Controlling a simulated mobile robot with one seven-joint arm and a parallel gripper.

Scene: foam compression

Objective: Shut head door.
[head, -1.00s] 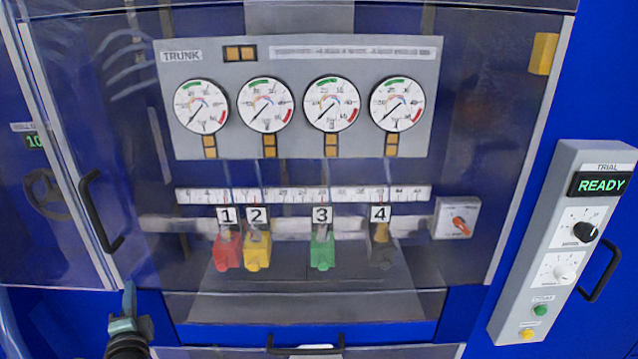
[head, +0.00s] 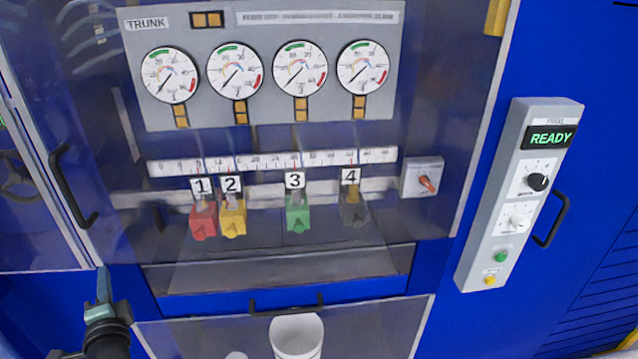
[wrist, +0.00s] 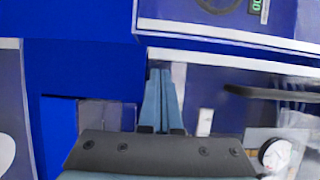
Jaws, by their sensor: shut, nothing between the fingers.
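No door in view carries a readable "head" label, so I cannot tell which one is the head door. In the head view a clear door (head: 130,235) covers the panel marked TRUNK, with a black handle (head: 72,187) on its left side. Another clear door stands at the far left edge (head: 30,240), with a dark handwheel behind it. My gripper (head: 103,275) is shut and empty at lower left, below the trunk door's handle in the picture. In the wrist view its fingers (wrist: 160,95) lie together, with a dark handle (wrist: 270,93) to their right.
The trunk panel (head: 270,100) holds several gauges, above coloured blocks numbered 1 to 4. A lower clear cover (head: 380,320) has a black handle (head: 287,305), with a white cup (head: 297,337) behind it. A control box (head: 515,195) reading READY stands at right, beside another handle (head: 552,220).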

